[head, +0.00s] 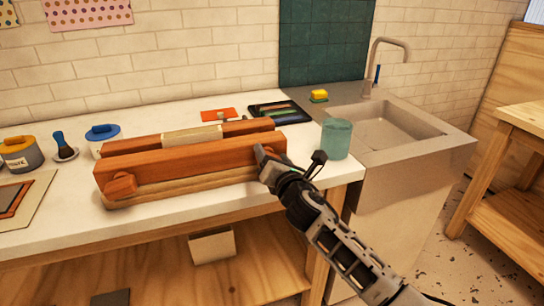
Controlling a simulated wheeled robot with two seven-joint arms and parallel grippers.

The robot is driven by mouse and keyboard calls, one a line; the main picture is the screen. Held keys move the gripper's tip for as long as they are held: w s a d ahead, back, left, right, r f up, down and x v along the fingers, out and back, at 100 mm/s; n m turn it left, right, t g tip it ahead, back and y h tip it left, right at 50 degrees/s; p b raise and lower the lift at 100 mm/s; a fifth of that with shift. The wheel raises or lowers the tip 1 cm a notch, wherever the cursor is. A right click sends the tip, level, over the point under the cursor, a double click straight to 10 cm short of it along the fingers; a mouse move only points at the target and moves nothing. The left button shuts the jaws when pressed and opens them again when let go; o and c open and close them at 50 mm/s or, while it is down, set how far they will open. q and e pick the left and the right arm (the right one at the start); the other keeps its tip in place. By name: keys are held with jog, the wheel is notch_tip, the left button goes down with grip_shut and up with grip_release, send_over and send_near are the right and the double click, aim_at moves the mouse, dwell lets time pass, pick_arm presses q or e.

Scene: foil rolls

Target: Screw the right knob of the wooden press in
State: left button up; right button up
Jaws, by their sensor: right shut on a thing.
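The wooden press (205,161) lies on the white worktop, with two reddish-brown beams, a pale piece between them and a lighter base. Its left knob (121,185) shows at the front left end. My right gripper (264,160) is at the front right end of the press, shut on the right knob, which is mostly hidden behind the gripper. My left gripper is not in view.
A teal cup (336,139) stands just right of my right gripper. A dark tray (281,111) and an orange card (219,114) lie behind the press. Jars and a brush (64,148) stand at left. The sink (403,128) is at right.

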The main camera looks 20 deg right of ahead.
jog(key=m, duration=0.4)
jog(key=f+m, duration=0.1)
jog(key=m, duration=0.1)
jog(key=shift+d+m, duration=0.25)
jog(key=shift+m, duration=0.05)
jog(key=m, duration=0.3)
jog(key=shift+f+m, duration=0.25)
jog(key=shift+m, duration=0.05)
jog(key=m, duration=0.3)
jog(key=shift+f+m, duration=0.3)
jog(key=m, duration=0.3)
jog(key=shift+a+f+m, duration=0.1)
jog(key=shift+f+m, duration=0.1)
jog(key=shift+m, duration=0.1)
jog(key=m, duration=0.3)
jog(key=shift+a+f+m, duration=0.15)
jog(key=shift+m, duration=0.15)
jog(key=m, duration=0.2)
jog(key=m+p, duration=0.1)
jog(key=m, duration=0.1)
jog(key=shift+a+f, duration=0.1)
jog(key=shift+a, duration=0.1)
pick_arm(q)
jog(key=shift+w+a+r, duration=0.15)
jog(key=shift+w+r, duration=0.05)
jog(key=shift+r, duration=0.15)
pick_arm(e)
jog(key=shift+a+f+m, duration=0.1)
jog(key=shift+m, duration=0.7)
